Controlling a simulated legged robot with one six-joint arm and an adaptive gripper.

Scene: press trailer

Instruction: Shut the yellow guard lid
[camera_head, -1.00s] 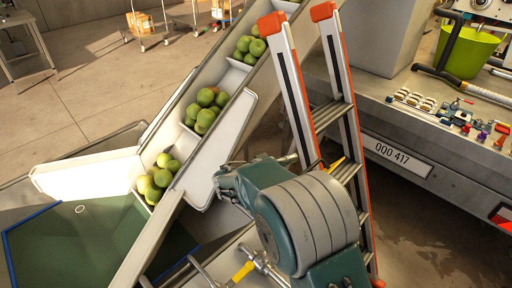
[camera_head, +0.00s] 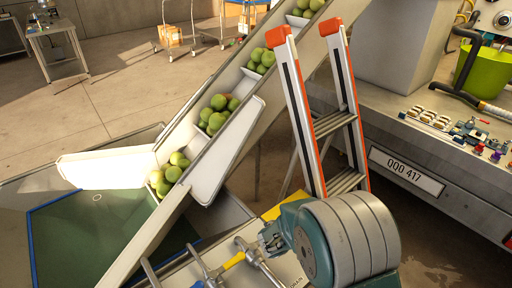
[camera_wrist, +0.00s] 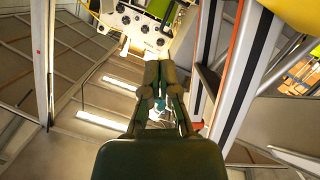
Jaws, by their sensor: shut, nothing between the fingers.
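A yellow panel edge (camera_head: 284,204), which may be the guard lid, shows just behind my arm in the head view. My arm hides most of it, so I cannot tell how far open it stands. I see no contact with the lid.
An orange-and-grey stepladder (camera_head: 312,130) stands close behind my arm. A sloping conveyor (camera_head: 206,158) carries green apples on the left. Metal pipes with a yellow handle (camera_head: 234,261) lie low in front. The trailer bed (camera_head: 440,145) with a green bucket (camera_head: 474,68) is at right.

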